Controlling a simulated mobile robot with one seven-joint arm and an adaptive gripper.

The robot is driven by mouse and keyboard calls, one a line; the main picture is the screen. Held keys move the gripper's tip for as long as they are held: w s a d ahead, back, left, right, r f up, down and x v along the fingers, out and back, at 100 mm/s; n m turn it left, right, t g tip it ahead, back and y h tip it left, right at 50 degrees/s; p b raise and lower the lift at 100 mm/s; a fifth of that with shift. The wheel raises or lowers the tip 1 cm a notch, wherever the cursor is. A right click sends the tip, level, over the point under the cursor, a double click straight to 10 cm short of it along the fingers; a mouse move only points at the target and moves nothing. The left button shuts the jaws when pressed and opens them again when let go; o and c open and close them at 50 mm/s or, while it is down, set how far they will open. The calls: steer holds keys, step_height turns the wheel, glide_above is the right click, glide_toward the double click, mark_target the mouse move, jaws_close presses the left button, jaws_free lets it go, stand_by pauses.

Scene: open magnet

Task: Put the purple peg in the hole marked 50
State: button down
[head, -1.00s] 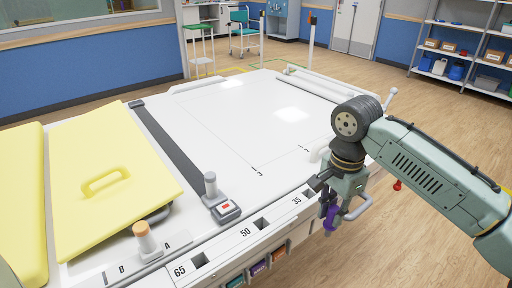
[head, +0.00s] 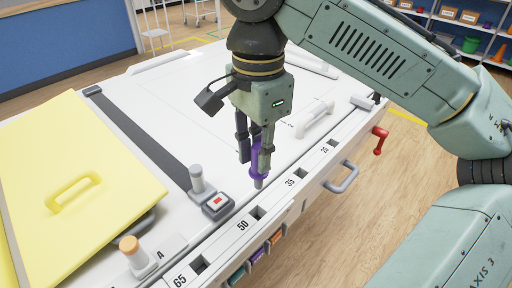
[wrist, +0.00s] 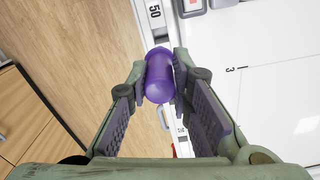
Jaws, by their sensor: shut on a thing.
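The purple peg (head: 258,163) is upright between the fingers of my gripper (head: 249,150), with its grey tip pointing down. My gripper is shut on it; the wrist view also shows the purple peg (wrist: 159,76) between the two finger pads. In the head view the peg tip is just right of and beyond the square hole marked 50 (head: 257,213), and looks above the strip.
A grey post (head: 197,180) and a box with a red button (head: 218,206) stand left of hole 50. A yellow panel (head: 75,190) lies farther left. A grey handle (head: 343,178) juts from the front.

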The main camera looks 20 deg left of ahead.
mark_target(257, 188)
steer(key=shift+f+b, duration=3)
steer(key=shift+f, duration=0.7)
steer(key=shift+p, duration=0.3)
steer(key=shift+f+b, duration=0.95)
steer(key=shift+f, duration=1.1)
steer(key=c, duration=1.4)
jaws_free()
steer(key=shift+o, duration=0.2)
step_height(257, 188, up, 12)
steer(key=shift+r, duration=0.1)
